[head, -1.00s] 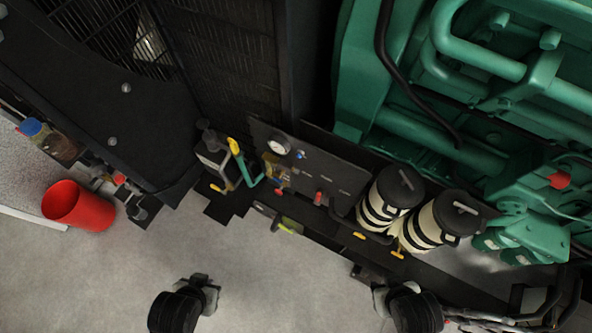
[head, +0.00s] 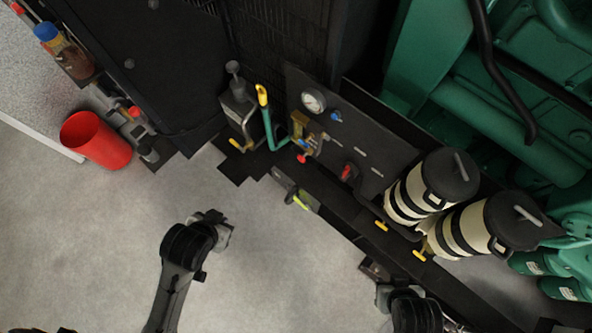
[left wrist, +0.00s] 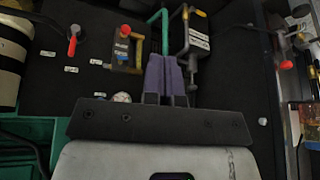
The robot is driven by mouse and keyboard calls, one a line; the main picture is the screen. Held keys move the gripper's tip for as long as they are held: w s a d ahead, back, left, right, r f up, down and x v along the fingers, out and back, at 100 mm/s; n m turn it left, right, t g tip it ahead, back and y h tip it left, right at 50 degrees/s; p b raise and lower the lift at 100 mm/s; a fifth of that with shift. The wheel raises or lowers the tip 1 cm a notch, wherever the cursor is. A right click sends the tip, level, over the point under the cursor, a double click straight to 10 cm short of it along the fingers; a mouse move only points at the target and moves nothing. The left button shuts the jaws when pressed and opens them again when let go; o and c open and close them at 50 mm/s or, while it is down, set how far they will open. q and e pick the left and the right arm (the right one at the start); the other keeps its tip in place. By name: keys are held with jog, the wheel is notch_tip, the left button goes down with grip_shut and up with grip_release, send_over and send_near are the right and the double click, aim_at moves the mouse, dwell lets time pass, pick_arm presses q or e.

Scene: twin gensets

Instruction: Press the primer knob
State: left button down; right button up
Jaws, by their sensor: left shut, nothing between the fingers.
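A grey pump-like block (head: 237,104) with a black knob (head: 233,67) on top stands left of the black gauge panel (head: 345,140). I cannot tell for certain which knob is the primer. My left gripper (head: 218,230) is over the bare floor in front of the block, apart from it. In the left wrist view its purple fingers (left wrist: 166,76) are together and empty, with the panel and block beyond. My right gripper (head: 384,296) is at the bottom; its fingers are unclear.
Two cream-and-black filters (head: 416,187) stand right of the panel, by the green engine (head: 480,120). A yellow-tipped teal handle (head: 268,122) stands close beside the block. A red bucket (head: 96,140) is at left. The floor in front is clear.

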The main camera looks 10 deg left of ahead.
pick_arm(q)
jog(key=w+a+f+y+b, duration=0.15)
jog(key=w+f+b, duration=0.25)
jog(key=f+b, duration=0.65)
jog(key=w+a+f+y+b, duration=0.15)
jog(key=w+f+b, duration=0.25)
jog(key=f+b, duration=0.65)
jog(key=w+a+f+m+t+y+b, duration=0.1)
jog(key=w+a+f+m+t+b, duration=0.1)
jog(key=w+a+f+t+b, duration=0.3)
jog(key=w+f+m+t+y+b, duration=0.1)
jog(key=w+f+m+t+b, duration=0.15)
jog(key=w+f, duration=0.5)
jog(key=d+r+m+t+h, duration=0.1)
jog(key=d+m+t+h, duration=0.2)
jog(key=d+m+h, duration=1)
jog(key=m+h, duration=0.2)
jog(key=m, duration=0.3)
jog(key=shift+s+r+t, duration=0.25)
jog(key=shift+s+t, duration=0.05)
jog(key=shift+t, duration=0.05)
